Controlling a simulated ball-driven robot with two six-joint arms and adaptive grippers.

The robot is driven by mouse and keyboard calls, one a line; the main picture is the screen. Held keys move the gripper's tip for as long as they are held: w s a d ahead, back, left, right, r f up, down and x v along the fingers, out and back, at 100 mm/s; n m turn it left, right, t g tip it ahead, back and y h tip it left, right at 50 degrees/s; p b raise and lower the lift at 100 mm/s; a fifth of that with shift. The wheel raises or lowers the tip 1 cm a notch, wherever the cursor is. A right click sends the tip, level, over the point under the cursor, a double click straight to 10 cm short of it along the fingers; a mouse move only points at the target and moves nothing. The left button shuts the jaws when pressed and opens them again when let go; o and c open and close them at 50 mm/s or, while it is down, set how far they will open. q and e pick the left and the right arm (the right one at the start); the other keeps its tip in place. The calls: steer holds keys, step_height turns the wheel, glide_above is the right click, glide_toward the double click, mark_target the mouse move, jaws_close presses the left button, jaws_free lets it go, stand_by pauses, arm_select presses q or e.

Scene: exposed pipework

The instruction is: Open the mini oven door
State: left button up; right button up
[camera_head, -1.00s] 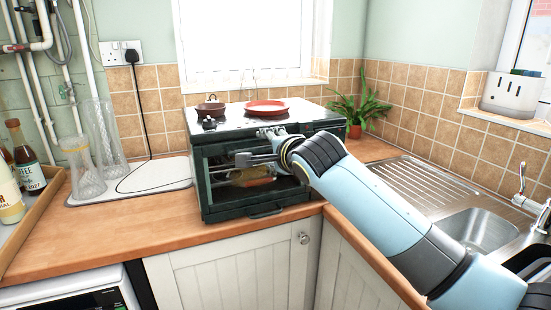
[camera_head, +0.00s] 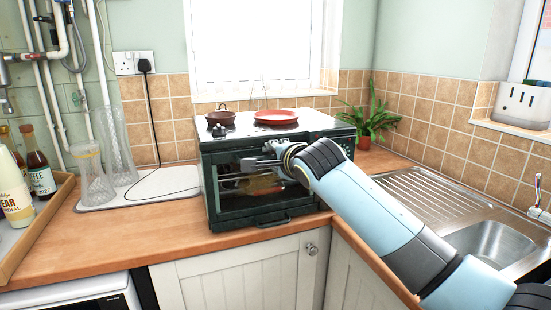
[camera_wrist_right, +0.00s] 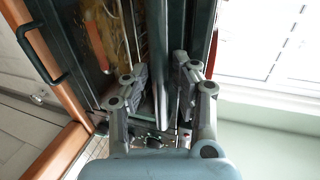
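The mini oven (camera_head: 228,209) is dark green with a glass front and stands on the wooden counter. A dark handle (camera_head: 274,221) sticks out along its lower front edge; it also shows at the left of the right wrist view (camera_wrist_right: 42,38). Brownish food shows inside. My right gripper (camera_head: 248,162) is at the upper part of the oven front. In the right wrist view its fingers (camera_wrist_right: 165,85) are apart, one on each side of a dark bar (camera_wrist_right: 172,50). I cannot tell whether they touch it or whether the door is ajar. My left gripper is out of view.
A pot (camera_head: 221,117) and a red dish (camera_head: 276,117) sit on top of the oven. Glass vases (camera_head: 93,178) stand left, beside a bottle tray (camera_head: 40,225). A plant (camera_head: 368,122) stands behind right; the sink (camera_head: 490,243) is at right.

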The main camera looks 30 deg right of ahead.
jaws_close()
steer(key=s+a+f, duration=0.1)
steer(key=s+f, duration=0.3)
steer(key=s, duration=0.3)
steer(key=shift+s+a, duration=0.25)
steer(key=shift+a, duration=0.15)
stand_by(0.4)
jaws_free()
steer(key=shift+s+r, duration=0.15)
steer(key=shift+s, duration=0.1)
steer(key=o, duration=0.4)
steer(key=shift+s+a, duration=0.15)
steer(key=shift+s, duration=0.1)
steer(key=o, duration=0.6)
steer(key=shift+w, duration=0.15)
